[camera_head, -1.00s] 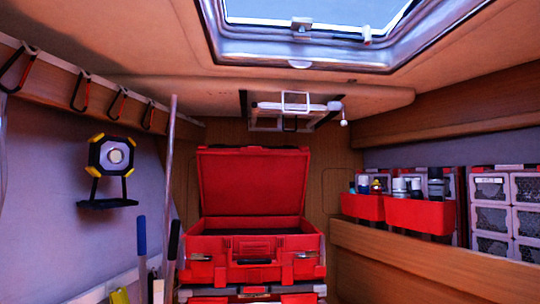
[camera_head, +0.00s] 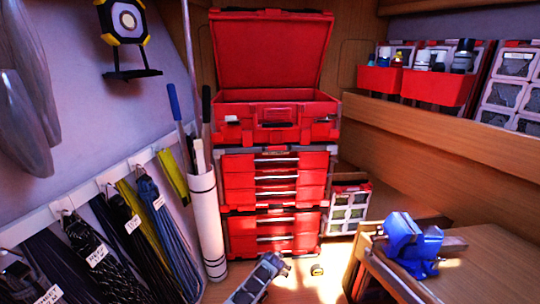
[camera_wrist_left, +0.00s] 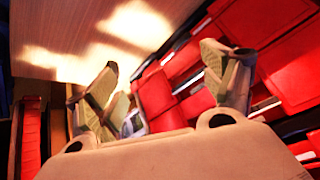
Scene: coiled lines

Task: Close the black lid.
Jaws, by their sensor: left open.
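I see no black lid. A red lid (camera_head: 270,52) stands raised at the back of a red toolbox (camera_head: 285,118), which is open at the top of a stack of red drawer units (camera_head: 274,180). My left gripper (camera_head: 277,265) shows at the bottom middle of the head view, low in front of the stack and well below the lid, touching nothing that I can see. In the left wrist view its two fingers (camera_wrist_left: 160,62) are spread and empty, with red drawer fronts beyond. My right gripper is not in view.
A white tube (camera_head: 206,225) holding long rods stands left of the stack. Coiled lines (camera_head: 90,245) hang on the left wall. A blue vise (camera_head: 410,240) sits on a wooden bench at the right. Red bins (camera_head: 435,86) are on the right shelf.

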